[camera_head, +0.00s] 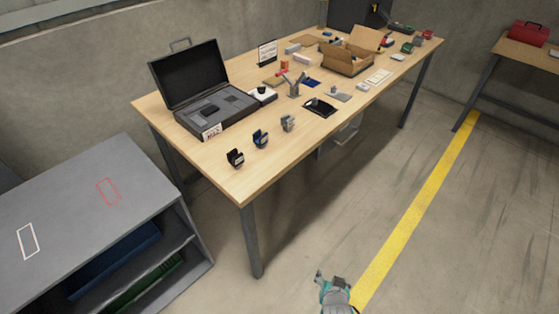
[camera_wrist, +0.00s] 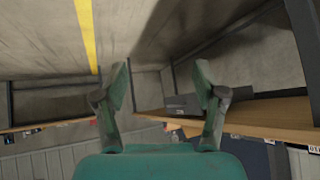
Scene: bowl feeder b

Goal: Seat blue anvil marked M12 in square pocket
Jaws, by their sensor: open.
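A blue part (camera_head: 260,138) stands on the wooden table near its front left edge, between a black part (camera_head: 236,157) and a grey part (camera_head: 287,122) of similar shape. It is likely the blue anvil, but its marking is too small to read. An open black case (camera_head: 216,104) with grey foam lies behind these parts; its foam has dark recesses, and I cannot tell which is the square pocket. My gripper (camera_head: 330,280) is low over the floor in front of the table, well apart from the parts. In the wrist view my gripper (camera_wrist: 162,78) is open and empty.
The wooden table (camera_head: 300,140) also holds a small clamp-like fixture (camera_head: 294,85), a black tray (camera_head: 320,107) and an open cardboard box (camera_head: 347,61). A grey shelf unit (camera_head: 80,215) stands at the left. The floor right of the table is clear, with a yellow line (camera_head: 420,205).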

